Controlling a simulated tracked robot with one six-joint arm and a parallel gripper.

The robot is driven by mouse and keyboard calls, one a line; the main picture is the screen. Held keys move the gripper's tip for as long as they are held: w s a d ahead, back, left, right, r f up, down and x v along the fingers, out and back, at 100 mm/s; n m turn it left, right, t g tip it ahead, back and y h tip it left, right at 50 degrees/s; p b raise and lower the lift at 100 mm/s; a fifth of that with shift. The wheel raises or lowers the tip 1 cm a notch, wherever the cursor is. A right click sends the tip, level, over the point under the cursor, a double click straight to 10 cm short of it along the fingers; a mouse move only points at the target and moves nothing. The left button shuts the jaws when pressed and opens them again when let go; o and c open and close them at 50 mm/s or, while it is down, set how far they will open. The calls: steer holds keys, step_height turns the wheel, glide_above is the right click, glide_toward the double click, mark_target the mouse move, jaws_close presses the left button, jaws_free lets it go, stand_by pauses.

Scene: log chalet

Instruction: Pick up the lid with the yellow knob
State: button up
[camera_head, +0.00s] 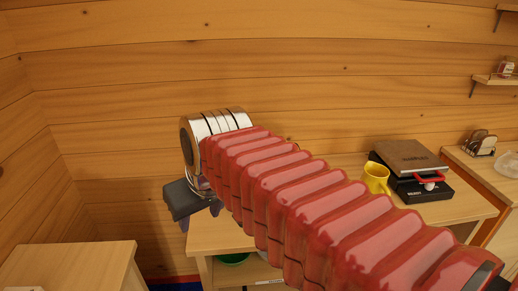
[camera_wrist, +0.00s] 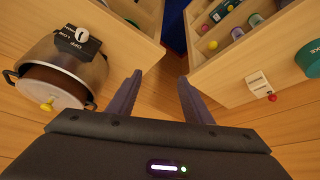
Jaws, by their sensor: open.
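In the wrist view, a metal cooker pot (camera_wrist: 98,72) with dark side handles and a black dial box sits at the left. A yellow knob (camera_wrist: 47,104) shows over its round brown top (camera_wrist: 55,84); I cannot tell whether the lid (camera_wrist: 62,93) is clear or brown. My gripper (camera_wrist: 160,75) is open and empty, its two dark fingers apart, to the right of the pot and not touching it. The pot and lid are not visible there.
In the wrist view, a compartment (camera_wrist: 222,82) with small coloured items lies at the upper right, beside a green object (camera_wrist: 309,60).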

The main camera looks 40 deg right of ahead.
steer(key=w+d+r+m, duration=0.1)
steer(key=w+d+r, duration=0.35)
steer(key=d, duration=0.25)
steer(key=w+d+r, duration=0.4)
steer(key=w+d, duration=0.1)
steer(key=d, duration=0.1)
steer(key=w+d+r, duration=0.1)
steer(key=w+d, duration=0.1)
steer(key=d, duration=0.7)
steer(key=w+d+r+m+g, duration=0.1)
steer(key=d+r, duration=0.1)
steer(key=d, duration=0.7)
steer(key=shift+w+d+r+h, duration=0.15)
steer(key=shift+w+r+h, duration=0.1)
steer(key=shift+w+h, duration=0.15)
steer(key=shift+f, duration=0.1)
steer(key=x, duration=0.8)
steer(key=shift+w+f, duration=0.1)
steer(key=shift+f, duration=0.1)
steer(key=shift+x, duration=2.6)
